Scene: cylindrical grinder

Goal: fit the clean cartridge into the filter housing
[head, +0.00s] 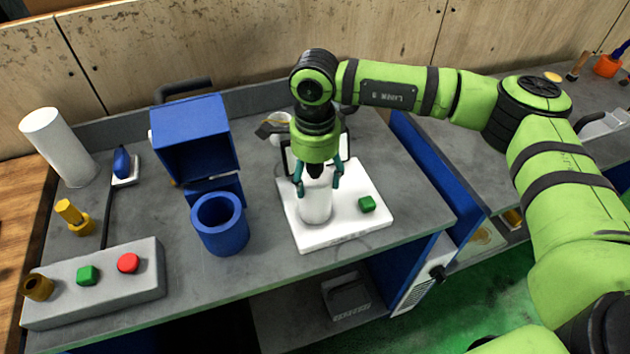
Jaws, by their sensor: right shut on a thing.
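The clean cartridge, a white cylinder (315,207), stands upright on a white tray (345,237). My right gripper (318,188) comes down from above and is shut on the cartridge's upper part, with a finger on either side. The cartridge's foot appears to touch the tray; I cannot tell for sure. The filter housing, a blue open-topped cup (221,238), stands to the left of the tray. Its opening faces up, and its inside looks dark, with the bottom hidden. My left gripper is not in view.
A blue open box (193,140) stands behind the housing. A grey control panel (97,285) with green and red buttons, a yellow part (75,218) and a white roll (58,147) are at the left. Bench is clear between housing and panel.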

